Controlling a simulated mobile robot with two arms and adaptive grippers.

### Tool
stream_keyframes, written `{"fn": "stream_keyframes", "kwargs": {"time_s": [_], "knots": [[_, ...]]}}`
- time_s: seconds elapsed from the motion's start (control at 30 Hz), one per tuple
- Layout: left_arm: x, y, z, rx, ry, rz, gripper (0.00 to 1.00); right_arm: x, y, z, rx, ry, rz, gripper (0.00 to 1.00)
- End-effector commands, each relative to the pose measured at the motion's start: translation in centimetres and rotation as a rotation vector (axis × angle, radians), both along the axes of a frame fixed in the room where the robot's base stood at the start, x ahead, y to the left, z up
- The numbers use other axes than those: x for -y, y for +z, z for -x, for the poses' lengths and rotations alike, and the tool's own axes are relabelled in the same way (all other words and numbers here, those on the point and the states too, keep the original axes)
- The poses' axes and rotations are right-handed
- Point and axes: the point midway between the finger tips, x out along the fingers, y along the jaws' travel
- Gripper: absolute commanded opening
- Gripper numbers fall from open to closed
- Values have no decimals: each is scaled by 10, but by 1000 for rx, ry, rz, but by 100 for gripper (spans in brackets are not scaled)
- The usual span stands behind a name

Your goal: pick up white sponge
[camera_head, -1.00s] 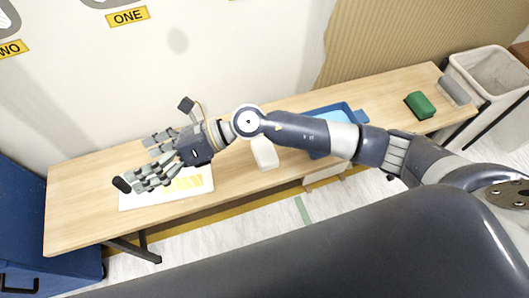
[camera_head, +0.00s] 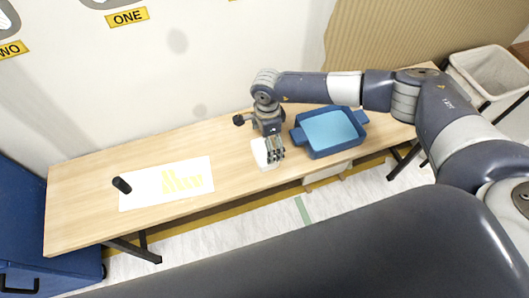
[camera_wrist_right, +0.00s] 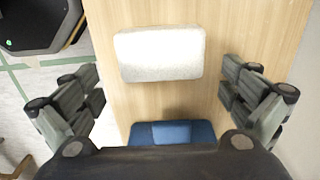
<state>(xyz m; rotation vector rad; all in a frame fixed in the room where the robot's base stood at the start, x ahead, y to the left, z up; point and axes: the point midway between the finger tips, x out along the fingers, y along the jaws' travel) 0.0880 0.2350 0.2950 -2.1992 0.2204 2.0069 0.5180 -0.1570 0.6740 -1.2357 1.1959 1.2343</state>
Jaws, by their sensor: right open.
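The white sponge (camera_head: 259,152) lies on the wooden table, left of the blue tray, partly hidden by my right gripper (camera_head: 272,156) in the head view. In the right wrist view the sponge (camera_wrist_right: 159,53) shows whole as a pale rounded block flat on the wood. The right gripper (camera_wrist_right: 162,88) is open there, its fingers spread to either side with nothing between them. The sponge lies ahead of the fingers in that picture. My left gripper is not in view.
The blue tray (camera_head: 308,149) with light blue inside stands right of the sponge; its handle (camera_wrist_right: 172,133) shows in the wrist view. A white sheet (camera_head: 140,195) with yellow strips and a black cylinder (camera_head: 121,185) lie at left. A bin (camera_head: 490,72) stands at far right.

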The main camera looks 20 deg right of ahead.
Motion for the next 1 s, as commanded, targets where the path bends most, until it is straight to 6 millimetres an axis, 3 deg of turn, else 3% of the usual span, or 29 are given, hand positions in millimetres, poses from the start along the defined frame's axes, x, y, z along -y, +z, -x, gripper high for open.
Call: {"fn": "stream_keyframes", "kwargs": {"time_s": [0.4,0.7,0.73,0.87,1.0], "knots": [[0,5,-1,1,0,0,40,-7,-48,-1,-1,-2,-1,100],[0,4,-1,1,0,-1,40,-8,-55,-1,1,0,-3,100],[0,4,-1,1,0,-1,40,-8,-55,-1,1,0,-3,98],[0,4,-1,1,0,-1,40,-8,-54,-1,1,0,-3,71],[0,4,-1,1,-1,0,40,-7,-54,-1,1,0,-3,71]]}}
